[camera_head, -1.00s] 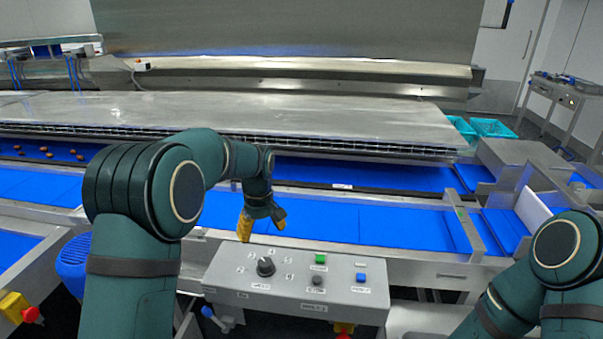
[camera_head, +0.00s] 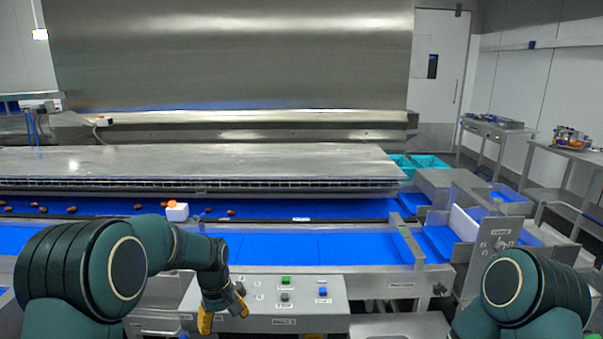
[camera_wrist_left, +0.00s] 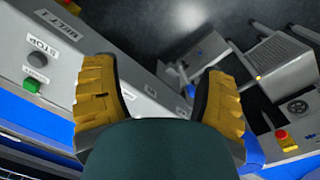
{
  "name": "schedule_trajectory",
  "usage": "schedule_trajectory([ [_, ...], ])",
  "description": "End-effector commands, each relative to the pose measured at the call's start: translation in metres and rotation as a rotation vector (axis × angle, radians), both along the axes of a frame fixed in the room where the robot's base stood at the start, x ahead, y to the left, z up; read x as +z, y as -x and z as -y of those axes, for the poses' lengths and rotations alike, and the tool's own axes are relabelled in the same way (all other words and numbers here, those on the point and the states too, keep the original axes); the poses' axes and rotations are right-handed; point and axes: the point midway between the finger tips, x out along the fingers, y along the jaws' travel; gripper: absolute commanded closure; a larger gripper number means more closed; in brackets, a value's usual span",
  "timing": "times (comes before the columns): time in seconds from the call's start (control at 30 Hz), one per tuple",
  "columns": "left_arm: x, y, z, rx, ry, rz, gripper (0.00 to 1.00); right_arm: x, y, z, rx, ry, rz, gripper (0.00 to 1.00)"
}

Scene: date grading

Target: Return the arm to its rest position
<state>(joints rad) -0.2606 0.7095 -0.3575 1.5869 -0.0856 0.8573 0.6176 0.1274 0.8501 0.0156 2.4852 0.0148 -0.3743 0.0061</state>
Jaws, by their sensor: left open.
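My left arm comes in from the lower left in the head view. Its gripper (camera_head: 222,314) has yellow fingers and hangs in front of the left end of the grey control box. In the left wrist view the two yellow fingers (camera_wrist_left: 160,110) are spread wide with nothing between them. My right arm (camera_head: 520,290) shows only as a green upper section at the lower right. Its gripper is outside the view.
The grey control box (camera_head: 262,312) has a dark knob, a green button (camera_head: 286,280) and a blue button (camera_head: 323,292). Behind it run blue belts (camera_head: 300,247) with dates (camera_head: 231,212) and a white block with an orange top (camera_head: 177,211). Teal crates (camera_head: 430,164) stand back right.

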Motion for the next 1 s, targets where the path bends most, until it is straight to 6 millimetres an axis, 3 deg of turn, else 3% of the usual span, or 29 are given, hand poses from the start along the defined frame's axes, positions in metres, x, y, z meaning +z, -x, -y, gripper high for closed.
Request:
schedule_trajectory([
  [0.03, -0.023, 0.010, 0.003, -0.024, 0.016, -0.004, 0.28, -0.002, 0.000, 0.000, 0.000, 0.000, 0.000, 0.53],
  [0.23, -0.106, 0.060, 0.023, -0.147, 0.096, 0.033, 0.28, -0.005, 0.001, 0.000, 0.002, -0.001, -0.002, 0.53],
  [0.43, -0.177, 0.144, 0.053, -0.280, 0.183, 0.108, 0.28, -0.009, 0.002, -0.001, 0.004, -0.002, -0.006, 0.53],
  [0.6, -0.198, 0.207, 0.073, -0.359, 0.223, 0.178, 0.28, -0.012, 0.003, -0.001, 0.006, -0.002, -0.008, 0.53],
  [0.7, -0.200, 0.230, 0.080, -0.386, 0.232, 0.209, 0.28, -0.013, 0.004, -0.001, 0.007, -0.002, -0.009, 0.53],
  [0.8, -0.199, 0.241, 0.083, -0.401, 0.236, 0.226, 0.28, -0.013, 0.004, -0.001, 0.008, -0.002, -0.010, 0.53],
  [1.0, -0.199, 0.244, 0.084, -0.406, 0.235, 0.234, 0.28, -0.013, 0.004, -0.001, 0.008, -0.002, -0.009, 0.53],
])
